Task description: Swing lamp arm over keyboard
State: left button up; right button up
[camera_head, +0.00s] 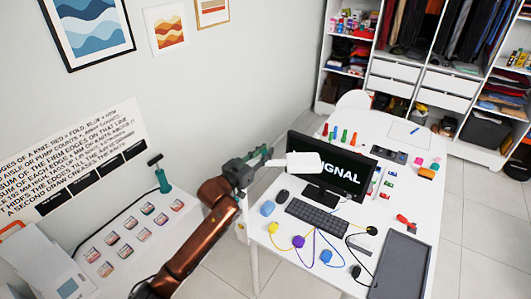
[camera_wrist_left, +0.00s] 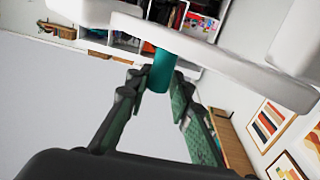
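The keyboard (camera_head: 316,216) lies on the white desk in front of the monitor (camera_head: 340,166). The white lamp head (camera_head: 306,162) shows in front of the monitor's upper left part, behind and above the keyboard in the picture. My left gripper (camera_head: 262,156) is at the left end of the short white lamp arm. In the left wrist view, a teal upright handle (camera_wrist_left: 160,70) hangs below the white lamp arm (camera_wrist_left: 225,70). My left fingertips (camera_wrist_left: 162,90) are on both sides of this handle and look closed on it. My right gripper is not in view.
A mouse (camera_head: 282,196), a blue item (camera_head: 267,208) and several coloured cables lie around the keyboard on the desk (camera_head: 290,257). A dark tray (camera_head: 402,266) lies at the front right. A side table (camera_head: 122,235) with several small cards stands left. An open wardrobe (camera_head: 420,80) stands behind.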

pick_arm(q)
jog(key=o, duration=0.3)
jog(key=shift+a, duration=0.15)
jog(key=shift+o, duration=0.2)
jog(key=shift+d, duration=0.2)
jog(key=shift+s+a, duration=0.1)
jog(key=shift+s, duration=0.05)
jog(key=v, duration=1.1)
jog(key=shift+s+a, duration=0.25)
jog(key=shift+s, duration=0.05)
